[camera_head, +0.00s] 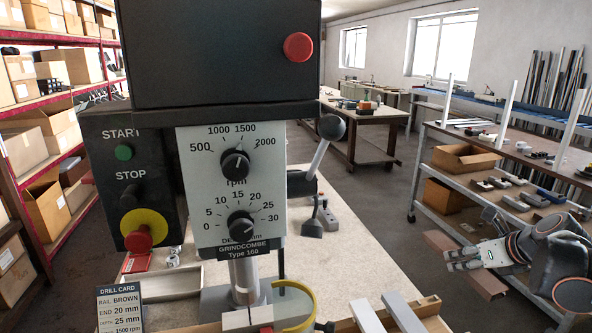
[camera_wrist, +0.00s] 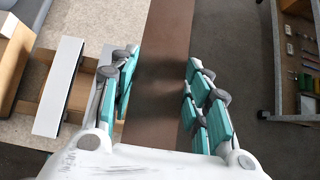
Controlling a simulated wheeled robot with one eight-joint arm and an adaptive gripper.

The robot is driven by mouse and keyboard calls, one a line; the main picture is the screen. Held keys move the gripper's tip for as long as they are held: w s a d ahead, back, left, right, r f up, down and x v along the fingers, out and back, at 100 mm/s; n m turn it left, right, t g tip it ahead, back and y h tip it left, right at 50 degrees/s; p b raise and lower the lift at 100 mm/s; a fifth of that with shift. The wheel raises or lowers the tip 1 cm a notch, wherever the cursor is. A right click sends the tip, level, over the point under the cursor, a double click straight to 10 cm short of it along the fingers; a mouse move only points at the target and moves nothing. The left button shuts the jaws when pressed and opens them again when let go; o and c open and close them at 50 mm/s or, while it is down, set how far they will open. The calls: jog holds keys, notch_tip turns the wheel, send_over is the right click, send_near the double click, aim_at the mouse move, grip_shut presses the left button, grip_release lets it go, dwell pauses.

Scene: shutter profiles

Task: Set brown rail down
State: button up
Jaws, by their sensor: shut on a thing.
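The brown rail (camera_wrist: 165,45) is a long flat strip that runs up the wrist view between my gripper's (camera_wrist: 160,80) teal finger pads. My gripper is shut on it. In the head view my gripper (camera_head: 462,258) is at the right, past the bench edge, and the brown rail (camera_head: 488,286) sticks out on both sides of it. The rail appears to be held in the air over the floor beside the bench (camera_head: 340,262). The rail's far end runs out of the wrist view.
The drill press (camera_head: 235,190) stands in front, with a drill card (camera_head: 120,308) reading RAIL BROWN. A shelved workbench (camera_head: 500,150) stands at the right.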

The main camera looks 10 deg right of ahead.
jog(key=w+a+f+b, duration=0.1)
jog(key=w+a+f, duration=0.1)
jog(key=a, duration=0.8)
jog(key=w+a+f+n+y+b, duration=0.1)
jog(key=w+a, duration=0.4)
jog(key=a, duration=0.5)
jog(key=w+a+f+n+b, duration=0.1)
jog(key=w+a+f+b, duration=0.2)
jog(key=a, duration=0.8)
jog(key=shift+w+f+y, duration=0.4)
jog(key=shift+w+f, duration=0.25)
jog(key=shift+f, duration=0.05)
jog(key=shift+d, duration=0.15)
